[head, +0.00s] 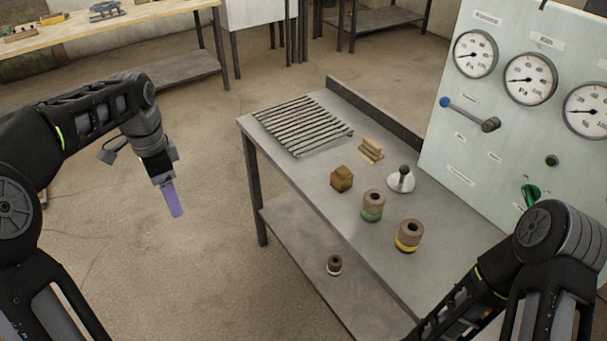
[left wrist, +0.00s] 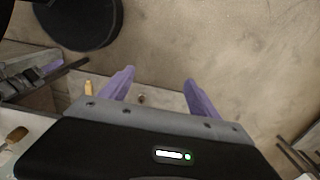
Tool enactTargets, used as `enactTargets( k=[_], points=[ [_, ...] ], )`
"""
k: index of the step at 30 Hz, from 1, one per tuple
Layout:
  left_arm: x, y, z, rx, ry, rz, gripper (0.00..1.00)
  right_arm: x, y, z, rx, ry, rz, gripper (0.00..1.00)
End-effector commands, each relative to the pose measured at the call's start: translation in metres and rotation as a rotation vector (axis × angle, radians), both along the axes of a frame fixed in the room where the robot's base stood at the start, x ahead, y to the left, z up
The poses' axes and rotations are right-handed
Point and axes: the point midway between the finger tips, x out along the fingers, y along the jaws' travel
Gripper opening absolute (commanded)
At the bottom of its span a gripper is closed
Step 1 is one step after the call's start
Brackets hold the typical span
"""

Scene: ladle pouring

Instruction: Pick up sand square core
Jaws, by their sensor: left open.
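A brown, square block (head: 342,179), which looks like the sand square core, sits on the grey metal table near its left edge. A paler, stepped tan block (head: 371,150) lies behind it. My left gripper (head: 173,200) has purple fingers and hangs over open floor, left of the table and well apart from both blocks. In the left wrist view its fingers (left wrist: 158,88) are spread with nothing between them. My right arm comes in at the lower right of the head view, but its gripper is out of frame.
A green-banded cylinder (head: 372,206), a yellow-banded cylinder (head: 408,236) and a white piece with a dark knob (head: 401,180) stand near the block. A slatted grate (head: 303,124) covers the table's far end. A gauge panel (head: 510,130) rises at the right.

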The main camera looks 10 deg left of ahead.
Motion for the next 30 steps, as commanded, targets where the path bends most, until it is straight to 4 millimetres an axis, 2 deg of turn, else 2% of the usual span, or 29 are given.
enactTargets(
  k=[2, 5, 8, 9, 11, 12, 14, 16, 18, 22, 25, 30],
  points=[
    [0.004, -0.013, -0.022, -0.018, 0.002, 0.010, 0.71, 0.000, 0.000, 0.000, 0.000, 0.000, 0.000, 0.36],
    [0.011, -0.043, -0.069, -0.063, -0.001, 0.050, 0.71, 0.000, 0.000, 0.000, 0.000, 0.000, 0.000, 0.36],
    [0.009, -0.090, -0.137, -0.134, 0.001, 0.131, 0.71, 0.000, 0.000, 0.000, 0.000, 0.000, 0.000, 0.36],
    [0.003, -0.113, -0.167, -0.168, 0.005, 0.177, 0.71, 0.000, 0.000, 0.000, 0.000, 0.000, 0.000, 0.36],
    [-0.013, -0.150, -0.211, -0.220, 0.018, 0.263, 0.71, 0.000, 0.000, 0.000, 0.000, 0.000, 0.000, 0.36],
    [-0.028, -0.174, -0.240, -0.254, 0.030, 0.329, 0.71, 0.000, 0.000, 0.000, 0.000, 0.000, 0.000, 0.36],
    [-0.056, -0.208, -0.277, -0.297, 0.051, 0.438, 0.71, 0.000, 0.000, 0.000, 0.000, 0.000, 0.000, 0.36],
    [-0.094, -0.241, -0.311, -0.333, 0.078, 0.570, 0.71, 0.000, 0.000, 0.000, 0.000, 0.000, 0.000, 0.36],
    [-0.132, -0.264, -0.334, -0.353, 0.104, 0.696, 0.71, 0.000, 0.000, 0.000, 0.000, 0.000, 0.000, 0.36],
    [-0.187, -0.287, -0.355, -0.359, 0.134, 0.876, 0.71, 0.000, 0.000, 0.000, 0.000, 0.000, 0.000, 0.36],
    [-0.208, -0.293, -0.359, -0.356, 0.140, 0.952, 0.71, 0.000, 0.000, 0.000, 0.000, 0.000, 0.000, 0.36],
    [-0.215, -0.294, -0.360, -0.356, 0.137, 0.981, 0.71, 0.000, 0.000, 0.000, 0.000, 0.000, 0.000, 0.36]
  ],
)
